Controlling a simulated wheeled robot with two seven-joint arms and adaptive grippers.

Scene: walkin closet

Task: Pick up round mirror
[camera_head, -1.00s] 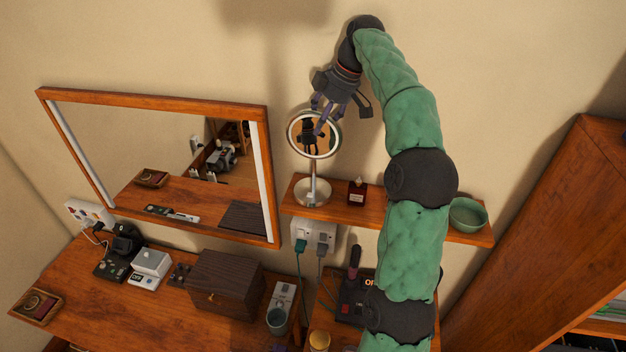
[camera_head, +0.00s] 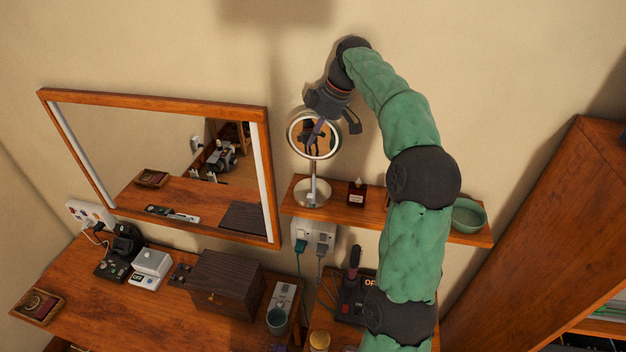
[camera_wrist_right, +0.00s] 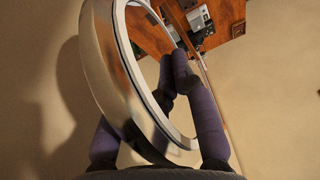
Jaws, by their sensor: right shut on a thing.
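The round mirror (camera_head: 324,147) stands upright on its stem and round base on the wooden wall shelf (camera_head: 345,208). My right gripper (camera_head: 317,128) reaches down to it from above, with its fingers at the mirror's upper rim. In the right wrist view the mirror's silver rim (camera_wrist_right: 112,75) passes between the purple fingers (camera_wrist_right: 172,100), and the gripper is shut on it. One finger lies across the glass side; the other is partly hidden behind the rim. My left gripper is in neither view.
A small dark red bottle (camera_head: 356,193) stands right of the mirror base, and a green bowl (camera_head: 468,215) sits at the shelf's right end. A large framed mirror (camera_head: 165,165) hangs at left. Below are a cluttered desk (camera_head: 75,290) and power sockets (camera_head: 314,235).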

